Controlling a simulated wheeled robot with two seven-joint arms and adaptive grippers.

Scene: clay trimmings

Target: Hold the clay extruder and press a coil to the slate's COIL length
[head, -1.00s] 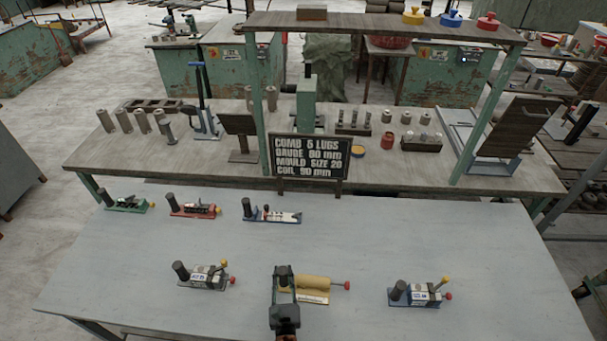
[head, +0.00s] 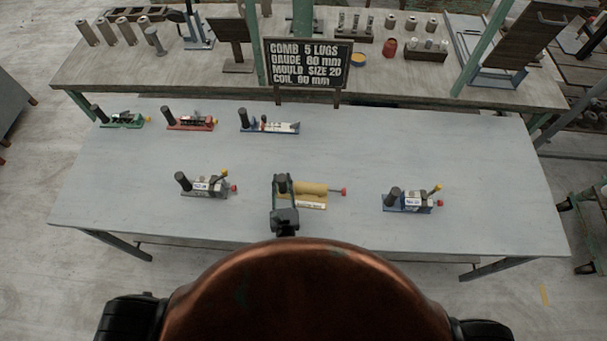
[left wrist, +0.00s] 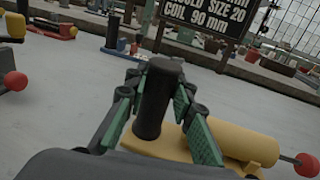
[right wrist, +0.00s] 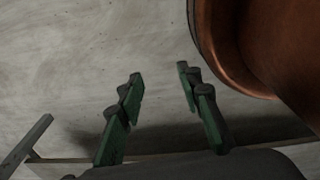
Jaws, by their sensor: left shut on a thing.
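The clay extruder (head: 311,188) lies on the grey table, a yellow barrel with a red knob (head: 343,191) on a rod at its right end and a dark upright handle at its left. My left gripper (head: 281,184) is shut on that handle. In the left wrist view the black handle (left wrist: 158,95) stands between the green-padded fingers, beside the yellow barrel (left wrist: 237,143). The slate (head: 307,64) stands at the table's back; its COIL line reads 90 mm. My right gripper (right wrist: 160,88) is open and empty above the floor, out of the head view. No coil can be made out.
A grey-based tool (head: 206,186) stands left of the extruder and a blue-based one (head: 411,200) right. Green (head: 122,119), red (head: 190,121) and blue (head: 268,124) tools line the back left. The grey table (head: 460,145) is bare at back right. A cluttered bench (head: 140,67) stands behind.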

